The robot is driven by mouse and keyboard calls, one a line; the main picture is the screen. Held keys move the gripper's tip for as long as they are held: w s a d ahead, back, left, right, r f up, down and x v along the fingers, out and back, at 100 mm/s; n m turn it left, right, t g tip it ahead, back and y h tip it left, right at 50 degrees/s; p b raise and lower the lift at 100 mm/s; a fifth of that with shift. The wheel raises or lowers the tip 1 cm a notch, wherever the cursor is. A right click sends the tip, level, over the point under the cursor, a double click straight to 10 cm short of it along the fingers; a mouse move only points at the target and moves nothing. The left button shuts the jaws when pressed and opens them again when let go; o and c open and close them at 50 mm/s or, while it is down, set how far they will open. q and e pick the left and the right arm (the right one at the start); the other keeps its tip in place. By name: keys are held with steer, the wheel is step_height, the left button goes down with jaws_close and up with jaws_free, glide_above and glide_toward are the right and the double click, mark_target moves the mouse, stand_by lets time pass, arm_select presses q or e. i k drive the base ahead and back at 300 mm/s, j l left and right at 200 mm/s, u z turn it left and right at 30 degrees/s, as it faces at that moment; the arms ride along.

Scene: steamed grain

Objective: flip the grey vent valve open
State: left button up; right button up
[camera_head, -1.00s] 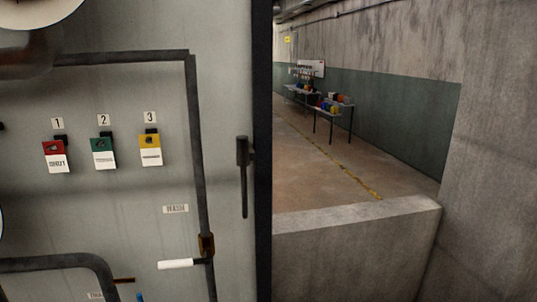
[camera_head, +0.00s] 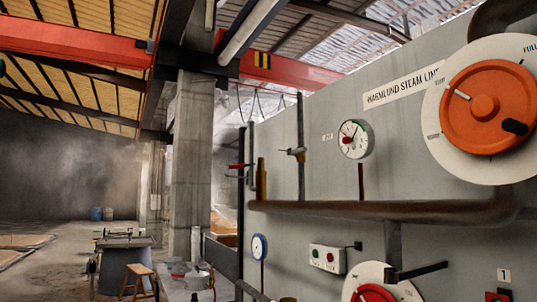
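I cannot make out for certain which fitting is the grey vent valve. A small brass-coloured valve (camera_head: 298,154) with a short lever sits on a thin upright pipe near the left part of the grey panel (camera_head: 400,140). A small red-handled valve (camera_head: 240,166) is at the panel's left edge. Their handles are too small to read clearly. Neither of my grippers shows in the head view.
A large orange handwheel (camera_head: 485,107) on a white dial is at upper right. A rusty pipe (camera_head: 370,209) crosses the panel above a button box (camera_head: 327,258). A wooden stool (camera_head: 138,281) and workbench (camera_head: 123,242) stand at left, with open floor beyond.

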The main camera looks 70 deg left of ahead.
mark_target(303, 149)
steer(key=u, duration=1.7)
steer(key=i+j, duration=0.4)
steer(key=j, duration=0.15)
steer(key=i+j, duration=0.45)
steer(key=j, duration=0.15)
